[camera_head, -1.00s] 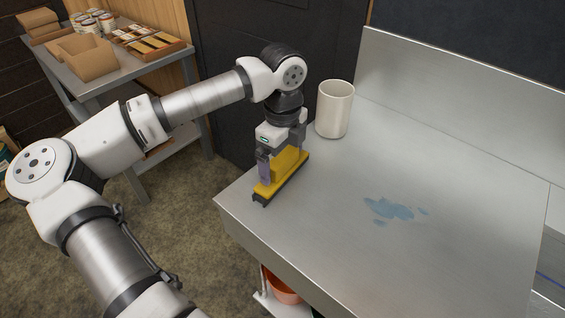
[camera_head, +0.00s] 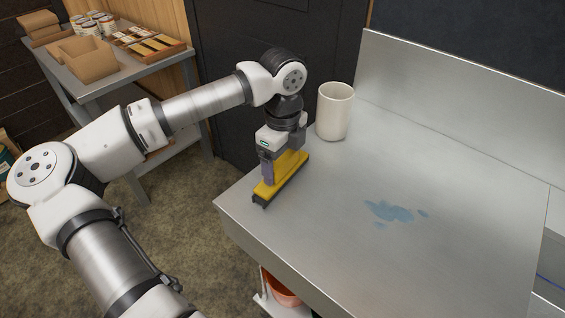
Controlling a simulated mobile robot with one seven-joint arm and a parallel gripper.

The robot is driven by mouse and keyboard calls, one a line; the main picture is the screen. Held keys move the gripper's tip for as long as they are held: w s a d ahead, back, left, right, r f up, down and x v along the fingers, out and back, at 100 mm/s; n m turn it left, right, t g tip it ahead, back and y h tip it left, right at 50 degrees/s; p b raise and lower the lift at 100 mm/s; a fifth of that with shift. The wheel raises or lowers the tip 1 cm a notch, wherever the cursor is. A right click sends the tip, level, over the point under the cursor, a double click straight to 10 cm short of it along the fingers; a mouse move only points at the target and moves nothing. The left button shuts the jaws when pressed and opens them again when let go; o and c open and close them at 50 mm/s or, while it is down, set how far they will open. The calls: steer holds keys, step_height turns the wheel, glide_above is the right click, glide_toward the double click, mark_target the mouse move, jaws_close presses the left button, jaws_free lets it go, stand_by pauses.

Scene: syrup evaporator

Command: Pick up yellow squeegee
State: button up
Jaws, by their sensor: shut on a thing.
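The yellow squeegee (camera_head: 287,173) has a yellow body with a dark strip along its bottom edge. It is at the left corner of the steel table (camera_head: 330,235). My gripper (camera_head: 283,165) points down over it and is shut on its yellow upper part. One finger shows on the near side; the other is mostly hidden behind the squeegee. The squeegee is upright, with its dark edge at or very close to the tabletop; I cannot tell whether it touches.
A white cup (camera_head: 334,111) stands just right of and behind my gripper. A blue puddle (camera_head: 390,211) lies on the tabletop to the right. The table's left edge is close to the squeegee. A side table (camera_head: 95,83) with boxes and jars stands at the back left. An orange bucket (camera_head: 281,290) is below the table.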

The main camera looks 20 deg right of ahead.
mark_target(283, 157)
step_height(283, 157, up, 20)
steer(key=b, duration=0.2)
steer(key=shift+f+b, duration=0.15)
steer(key=shift+b, duration=0.15)
